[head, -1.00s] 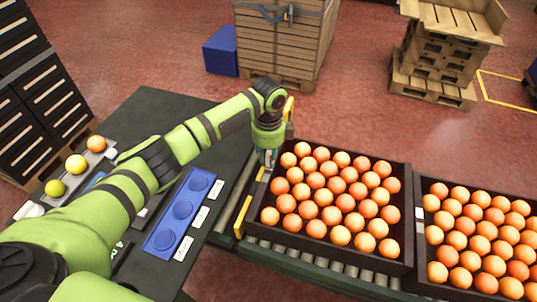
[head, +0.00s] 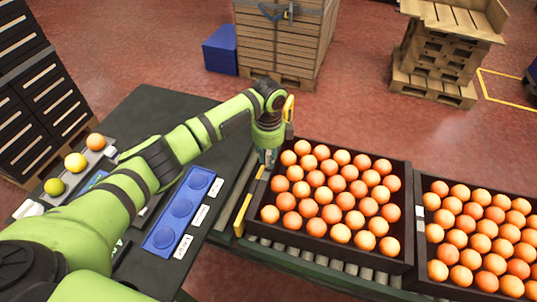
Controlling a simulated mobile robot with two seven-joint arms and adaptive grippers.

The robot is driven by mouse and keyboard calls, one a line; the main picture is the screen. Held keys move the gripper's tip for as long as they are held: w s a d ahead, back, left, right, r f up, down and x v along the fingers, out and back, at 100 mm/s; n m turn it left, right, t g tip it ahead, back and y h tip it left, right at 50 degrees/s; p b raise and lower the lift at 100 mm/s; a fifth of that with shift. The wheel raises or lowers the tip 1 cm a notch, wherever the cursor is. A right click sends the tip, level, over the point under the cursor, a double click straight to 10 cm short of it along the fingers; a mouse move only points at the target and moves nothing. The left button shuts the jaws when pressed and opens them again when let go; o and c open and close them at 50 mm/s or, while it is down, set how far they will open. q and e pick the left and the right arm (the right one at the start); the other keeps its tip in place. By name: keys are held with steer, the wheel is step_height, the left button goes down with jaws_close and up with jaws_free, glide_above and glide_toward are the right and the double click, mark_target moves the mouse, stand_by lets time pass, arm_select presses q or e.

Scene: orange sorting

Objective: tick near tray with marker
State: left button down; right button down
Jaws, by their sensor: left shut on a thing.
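My left gripper (head: 267,158) points down at the left wall of the nearer orange-filled crate (head: 333,252). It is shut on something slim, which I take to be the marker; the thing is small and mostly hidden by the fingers. A blue tray (head: 161,238) with three round, empty recesses lies on the dark table, left of the gripper. White label cards (head: 183,247) lie along its right side; the nearest bears dark marks too small to read. My right gripper is not in view.
A second crate (head: 418,228) of oranges stands to the right on the roller conveyor (head: 330,270). A yellow bar (head: 243,216) stands at the first crate's left.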

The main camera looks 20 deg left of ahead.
arm_select(q)
steer(key=shift+s+f+p, duration=0.1)
steer(key=shift+f+p, duration=0.05)
steer(key=shift+p, duration=0.15)
stand_by(1.1)
steer(key=shift+w+b, duration=0.7)
steer(key=shift+w, duration=0.15)
steer(key=shift+s+p, duration=0.6)
steer(key=shift+p, duration=0.6)
stand_by(0.5)
steer(key=shift+r, duration=0.2)
step_height(320, 180, up, 7)
steer(key=p, duration=0.7)
stand_by(0.7)
